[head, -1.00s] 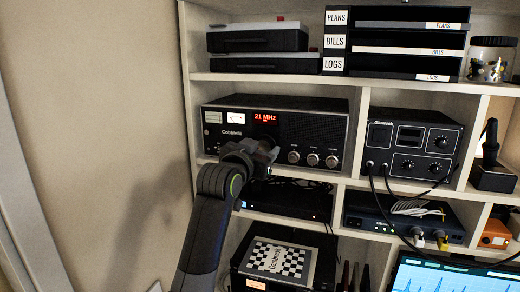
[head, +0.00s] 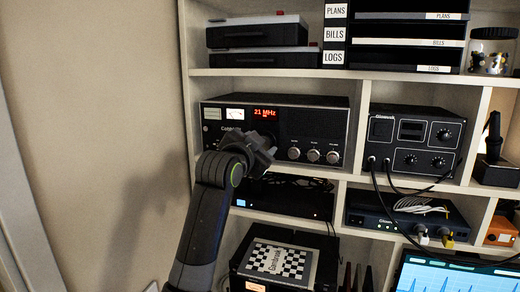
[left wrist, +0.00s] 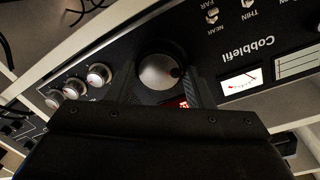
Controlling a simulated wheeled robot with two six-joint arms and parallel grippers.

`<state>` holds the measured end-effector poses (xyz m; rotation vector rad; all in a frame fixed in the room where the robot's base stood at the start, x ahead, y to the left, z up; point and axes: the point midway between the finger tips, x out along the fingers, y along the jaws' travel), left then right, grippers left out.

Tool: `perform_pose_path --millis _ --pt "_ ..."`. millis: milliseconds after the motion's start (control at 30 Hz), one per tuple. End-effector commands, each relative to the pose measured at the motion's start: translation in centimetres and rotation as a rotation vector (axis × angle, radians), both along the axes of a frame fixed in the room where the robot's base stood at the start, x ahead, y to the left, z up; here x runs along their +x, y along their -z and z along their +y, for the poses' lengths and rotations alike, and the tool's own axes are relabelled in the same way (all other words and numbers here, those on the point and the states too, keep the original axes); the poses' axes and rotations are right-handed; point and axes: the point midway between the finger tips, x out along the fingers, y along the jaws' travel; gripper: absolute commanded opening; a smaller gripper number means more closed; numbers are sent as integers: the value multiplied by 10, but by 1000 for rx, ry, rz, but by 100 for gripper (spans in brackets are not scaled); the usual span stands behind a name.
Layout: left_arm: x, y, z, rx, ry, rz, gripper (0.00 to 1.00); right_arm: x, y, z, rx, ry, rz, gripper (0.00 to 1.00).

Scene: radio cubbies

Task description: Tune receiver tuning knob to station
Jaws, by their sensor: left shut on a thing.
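The receiver (head: 312,122) is a black-fronted set in the upper left cubby, with a lit red display (head: 265,113) reading 21 MHz. In the left wrist view the receiver's face (left wrist: 215,50) appears turned over, with the name Cobblefil and a white meter. The large round silver tuning knob (left wrist: 158,72) sits between the fingers of my left gripper (left wrist: 165,80), which is shut on it. In the head view my left gripper (head: 264,147) covers the knob. My right gripper is not in view.
Three smaller knobs (head: 313,155) sit just right of my gripper on the receiver. A second device (head: 412,135) with cables stands in the cubby to the right. Shelf boards lie close above and below. Stacked trays (head: 400,45) sit on the shelf above.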

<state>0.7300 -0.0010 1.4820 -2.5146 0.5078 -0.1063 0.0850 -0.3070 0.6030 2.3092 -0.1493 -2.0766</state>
Motion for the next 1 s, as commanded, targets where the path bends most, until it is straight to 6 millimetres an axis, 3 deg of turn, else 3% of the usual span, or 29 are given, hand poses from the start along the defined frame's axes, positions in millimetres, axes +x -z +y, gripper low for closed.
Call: perform_pose_path --millis 167,200,367,767,1000 --pt "0 0 0 -1 0 2 24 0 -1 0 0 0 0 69" --pt "0 0 0 -1 0 2 48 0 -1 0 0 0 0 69" --pt "0 0 0 -2 0 2 69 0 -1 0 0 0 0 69" --pt "-5 1 2 -2 0 2 69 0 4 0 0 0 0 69" --pt "-33 2 14 -4 0 -2 69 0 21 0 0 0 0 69"
